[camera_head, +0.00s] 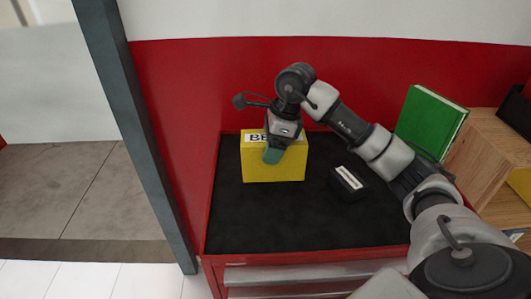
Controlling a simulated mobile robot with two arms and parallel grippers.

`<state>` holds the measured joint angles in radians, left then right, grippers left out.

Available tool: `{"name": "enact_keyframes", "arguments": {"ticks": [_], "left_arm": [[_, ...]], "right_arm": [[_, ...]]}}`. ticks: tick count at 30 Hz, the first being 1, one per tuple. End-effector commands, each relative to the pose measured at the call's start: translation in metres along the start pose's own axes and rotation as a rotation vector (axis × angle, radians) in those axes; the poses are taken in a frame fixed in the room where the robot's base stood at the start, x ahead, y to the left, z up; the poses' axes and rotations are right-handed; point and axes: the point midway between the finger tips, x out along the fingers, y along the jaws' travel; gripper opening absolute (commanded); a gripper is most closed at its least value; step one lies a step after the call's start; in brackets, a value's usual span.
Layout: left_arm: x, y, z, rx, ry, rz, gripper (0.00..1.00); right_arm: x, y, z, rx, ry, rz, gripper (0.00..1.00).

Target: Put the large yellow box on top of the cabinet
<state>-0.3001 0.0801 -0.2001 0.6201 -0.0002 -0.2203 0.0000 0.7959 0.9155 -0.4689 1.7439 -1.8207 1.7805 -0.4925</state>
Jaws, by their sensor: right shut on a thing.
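The large yellow box (257,168) stands upright on the black top of the red cabinet (265,230), toward its back left. Dark lettering on a white label shows along its upper edge, partly covered by my gripper. My right gripper (274,152) points down and is shut on the yellow box at its top edge. One greenish fingertip lies against the box's front face; the other finger is hidden. My left gripper is not in view.
A small black box (348,183) with a white label lies on the cabinet top, right of the yellow box. A green book (430,124) and a wooden shelf unit (482,158) stand to the right. A red and white wall is behind. The cabinet top's front left is clear.

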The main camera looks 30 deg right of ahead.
Motion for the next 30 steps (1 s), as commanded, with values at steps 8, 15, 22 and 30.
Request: {"name": "enact_keyframes", "arguments": {"ticks": [8, 15, 22, 30], "left_arm": [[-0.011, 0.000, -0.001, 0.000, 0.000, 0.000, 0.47], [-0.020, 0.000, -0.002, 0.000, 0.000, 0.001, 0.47], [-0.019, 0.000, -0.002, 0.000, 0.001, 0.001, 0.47], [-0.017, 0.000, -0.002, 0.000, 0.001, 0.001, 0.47]], "right_arm": [[0.023, -0.003, 0.011, 0.002, 0.002, 0.002, 0.41], [0.051, -0.003, 0.002, 0.001, 0.000, 0.000, 0.41], [0.053, -0.003, 0.001, 0.000, 0.000, -0.002, 0.41], [0.056, -0.003, 0.000, 0.001, 0.001, -0.001, 0.94]]}}
